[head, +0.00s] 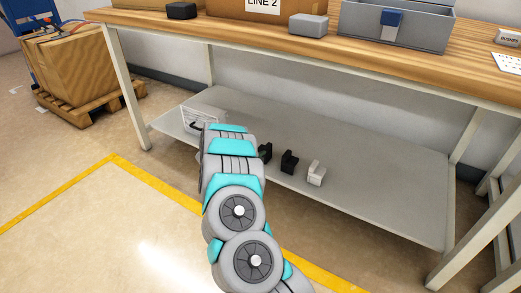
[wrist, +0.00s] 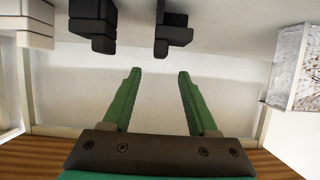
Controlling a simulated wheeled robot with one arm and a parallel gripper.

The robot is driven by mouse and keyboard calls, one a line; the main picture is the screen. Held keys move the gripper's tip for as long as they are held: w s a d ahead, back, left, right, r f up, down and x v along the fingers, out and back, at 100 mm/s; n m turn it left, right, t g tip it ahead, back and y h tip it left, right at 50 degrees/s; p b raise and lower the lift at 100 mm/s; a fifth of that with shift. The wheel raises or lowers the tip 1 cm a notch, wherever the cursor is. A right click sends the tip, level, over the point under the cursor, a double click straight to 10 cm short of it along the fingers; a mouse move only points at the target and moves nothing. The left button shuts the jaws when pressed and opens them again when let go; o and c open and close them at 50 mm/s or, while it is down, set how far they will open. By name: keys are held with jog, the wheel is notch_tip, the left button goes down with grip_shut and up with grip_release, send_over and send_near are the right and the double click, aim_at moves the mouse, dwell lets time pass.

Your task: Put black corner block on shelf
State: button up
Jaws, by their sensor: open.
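The grey shelf (head: 375,190) is the low board under the workbench. Two black blocks stand on it in a row: one (head: 265,152) partly behind my arm, and another (head: 289,162) to its right. In the wrist view, one black block (wrist: 172,32) looks L-shaped and the other (wrist: 92,24) stepped; both are cut by the top edge. I cannot tell for certain which is the corner block. My gripper (wrist: 158,72) is open, with nothing between its green fingers, apart from the blocks. The head view hides it behind my arm.
A white block (head: 316,173) stands right of the black ones. The bench top (head: 240,32) holds a black block (head: 181,10), a grey block (head: 308,25) and a grey bin (head: 395,38). The shelf's right part is clear.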

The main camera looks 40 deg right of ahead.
jog(key=w+a+r+n+t+y, duration=0.1)
jog(key=w+a+r+t+y, duration=0.2)
jog(key=a, duration=0.5)
jog(key=w+a+r+n+y, duration=0.2)
jog(key=a+r, duration=0.3)
jog(key=a, duration=0.2)
jog(key=w+a+r+n+t+y, duration=0.1)
jog(key=w+a+r+t+y, duration=0.2)
jog(key=a, duration=0.5)
jog(key=s+a+r+n+g+y, duration=0.1)
jog(key=s+a+r+n+y, duration=0.3)
jog(key=a, duration=0.4)
jog(key=s+a+r+n+g+y, duration=0.1)
jog(key=s+a+r+y, duration=0.1)
jog(key=s+a+r, duration=0.45)
jog(key=s+a+r+n+g+y, duration=0.1)
jog(key=s+a+n+g, duration=0.2)
jog(key=s, duration=0.7)
jog(key=s+a+r+n+g+y, duration=0.15)
jog(key=s+a, duration=0.35)
jog(key=s, duration=0.6)
jog(key=s+d+g+h, duration=0.2)
jog(key=s+d+g, duration=0.1)
jog(key=s, duration=1.1)
jog(key=s+d+f+g+h, duration=0.1)
jog(key=s+d, duration=0.4)
jog(key=s, duration=0.9)
jog(key=shift+d+g+h, duration=0.15)
jog(key=shift+g+h, duration=0.4)
jog(key=shift+g, duration=0.7)
